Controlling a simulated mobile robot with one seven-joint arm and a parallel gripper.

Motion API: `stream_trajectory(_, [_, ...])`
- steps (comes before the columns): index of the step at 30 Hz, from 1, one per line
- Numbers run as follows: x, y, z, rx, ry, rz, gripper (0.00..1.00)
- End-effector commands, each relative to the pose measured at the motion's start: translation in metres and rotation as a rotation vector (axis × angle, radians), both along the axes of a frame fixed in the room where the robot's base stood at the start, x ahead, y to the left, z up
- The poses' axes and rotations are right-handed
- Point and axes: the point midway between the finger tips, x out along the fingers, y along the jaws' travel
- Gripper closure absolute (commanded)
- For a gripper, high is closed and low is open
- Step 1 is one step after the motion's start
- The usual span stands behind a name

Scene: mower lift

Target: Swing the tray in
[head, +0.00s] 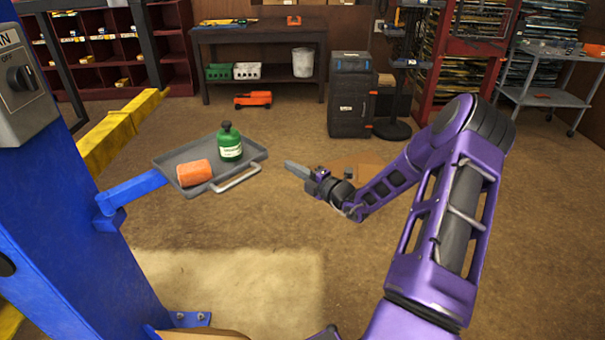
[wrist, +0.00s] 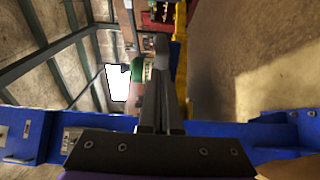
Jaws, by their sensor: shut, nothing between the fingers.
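The grey tray (head: 222,179) sticks out from the blue lift post (head: 60,210) on a short blue arm (head: 142,190). A pale bar handle (head: 236,179) runs along the tray's near right edge. My gripper (head: 290,166) is to the right of the tray, apart from it, fingers pointing left. In the wrist view my gripper's fingers (wrist: 160,55) are together and empty, with part of the green bottle (wrist: 137,70) behind them.
A yellow lift beam (head: 115,135) lies behind the tray. A workbench (head: 262,38), an orange toy-like cart (head: 253,99) and a dark wheeled case (head: 350,95) stand farther back. The brown floor around the tray's right and near sides is clear.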

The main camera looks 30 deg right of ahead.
Motion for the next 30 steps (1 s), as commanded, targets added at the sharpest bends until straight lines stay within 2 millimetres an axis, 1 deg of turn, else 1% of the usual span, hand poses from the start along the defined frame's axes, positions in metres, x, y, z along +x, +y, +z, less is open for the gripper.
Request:
stream_trajectory(1, [0.012, 0.005, -0.001, 0.000, -0.001, 0.003, 1.00])
stream_trajectory(6, [0.043, 0.016, -0.001, -0.001, -0.001, 0.003, 1.00])
stream_trajectory(9, [0.056, 0.020, 0.000, -0.001, -0.001, 0.002, 1.00])
stream_trajectory(12, [0.064, 0.022, 0.000, -0.002, -0.002, 0.001, 1.00])
stream_trajectory(17, [0.070, 0.024, 0.000, -0.002, -0.002, 0.001, 1.00])
stream_trajectory(30, [0.071, 0.024, 0.000, -0.001, 0.000, 0.002, 1.00])
